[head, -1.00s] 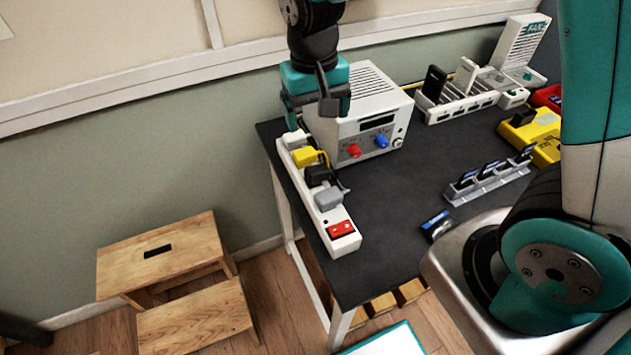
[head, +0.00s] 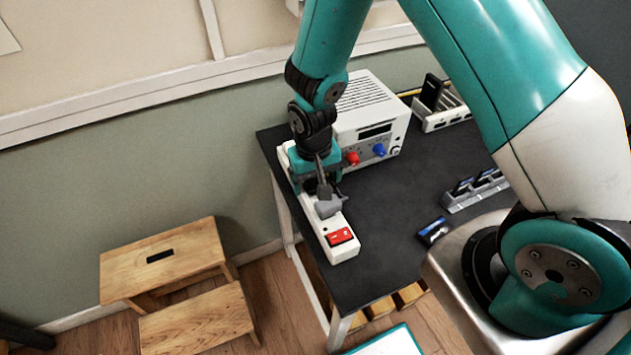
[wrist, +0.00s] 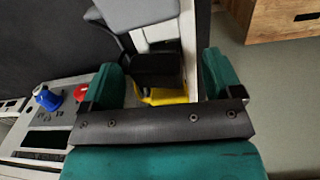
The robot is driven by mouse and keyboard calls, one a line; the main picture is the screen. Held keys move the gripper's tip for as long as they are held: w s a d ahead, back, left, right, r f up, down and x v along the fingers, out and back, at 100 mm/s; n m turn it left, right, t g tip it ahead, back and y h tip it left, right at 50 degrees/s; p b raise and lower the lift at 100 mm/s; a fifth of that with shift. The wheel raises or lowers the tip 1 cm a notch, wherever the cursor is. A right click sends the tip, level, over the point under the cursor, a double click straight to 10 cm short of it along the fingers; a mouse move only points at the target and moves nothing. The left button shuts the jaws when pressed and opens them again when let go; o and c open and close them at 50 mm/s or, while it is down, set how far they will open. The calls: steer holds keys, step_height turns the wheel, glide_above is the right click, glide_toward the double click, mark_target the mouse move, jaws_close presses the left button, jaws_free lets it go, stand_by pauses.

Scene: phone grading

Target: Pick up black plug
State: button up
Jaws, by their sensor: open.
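The black plug (wrist: 156,70) sits in the white power strip (head: 323,230), between the grey plug (wrist: 140,12) and the yellow plug (wrist: 165,96) in the wrist view. My gripper (wrist: 163,78) is open, with one teal finger on each side of the black plug and a gap to both. In the head view my gripper (head: 317,182) is down over the strip and hides most of the black plug and the yellow plug. The grey plug (head: 328,206) shows just in front of it. I cannot tell how far the fingertips reach down beside the plug.
A white power supply (head: 368,115) with red and blue knobs stands close to the right of my gripper. The strip has a red switch (head: 340,236) and lies along the table's left edge. A wooden step stool (head: 165,262) stands on the floor left of the table.

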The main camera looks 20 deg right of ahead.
steer(key=shift+f, duration=0.5)
steer(key=c, duration=1.2)
steer(key=shift+r, duration=0.15)
step_height(320, 180, up, 19)
steer(key=b, duration=0.1)
steer(key=t+b, duration=0.2)
glide_above(318, 182)
steer(key=shift+n, duration=0.3)
step_height(318, 182, down, 13)
steer(key=shift+r, duration=0.2)
steer(key=shift+w+f+b, duration=0.1)
steer(key=shift+f+b, duration=1.65)
steer(key=shift+f, duration=0.3)
